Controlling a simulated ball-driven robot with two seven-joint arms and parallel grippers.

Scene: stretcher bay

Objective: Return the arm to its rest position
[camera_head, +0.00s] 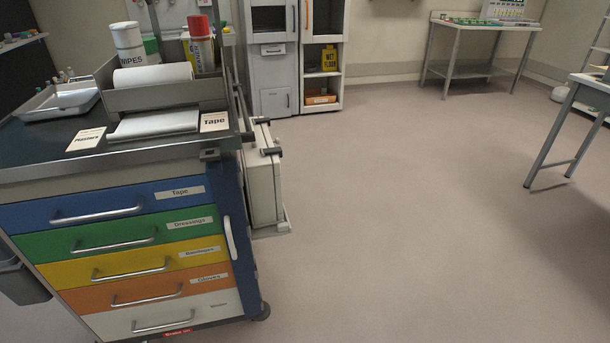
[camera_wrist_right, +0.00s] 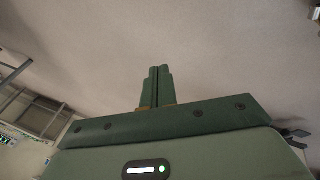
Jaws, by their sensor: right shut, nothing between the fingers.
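My right gripper (camera_wrist_right: 160,75) shows in the right wrist view. Its two green fingers are pressed together with nothing between them. The plain floor (camera_wrist_right: 215,45) lies beyond the fingertips, and the gripper touches no object. Neither gripper and neither arm shows in the head view. My left gripper is not in any view.
A supply cart (camera_head: 120,220) with several coloured drawers, all shut, stands at the left. A metal table (camera_head: 585,80) is at the right edge, and a bench (camera_head: 485,26) and cabinets (camera_head: 270,55) stand at the back. The floor (camera_head: 400,200) between them is clear.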

